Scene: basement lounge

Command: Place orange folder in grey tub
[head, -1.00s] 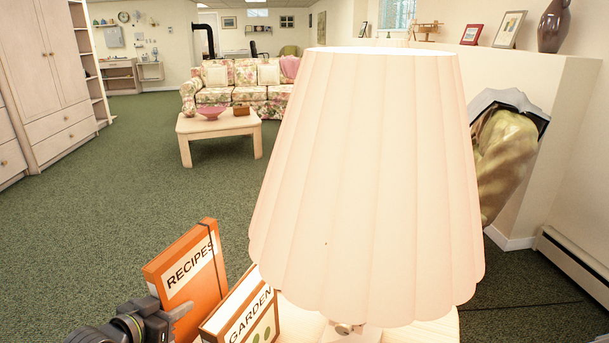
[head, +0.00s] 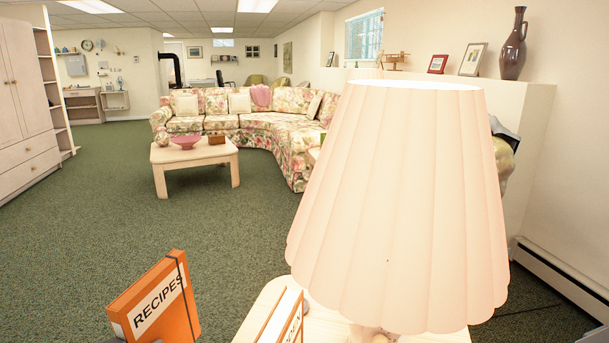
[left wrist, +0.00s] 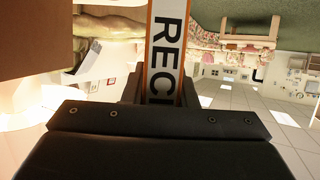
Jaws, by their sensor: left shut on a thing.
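The orange folder (head: 172,303), labelled RECIPES with a dark elastic band, is at the bottom left of the head view, held upright and slightly tilted. It also shows in the left wrist view (left wrist: 166,45), between the dark fingers. My left gripper (left wrist: 161,95) is shut on the folder; in the head view only a sliver of it shows at the bottom edge. The folder appears apart from the table, to its left. I see no grey tub in either view. My right gripper is out of view.
A large pleated lamp (head: 400,210) stands on a pale wooden table (head: 255,318) and blocks much of the right. Green carpet (head: 90,220) is open at left, before a coffee table (head: 160,157) and floral sofa (head: 290,140).

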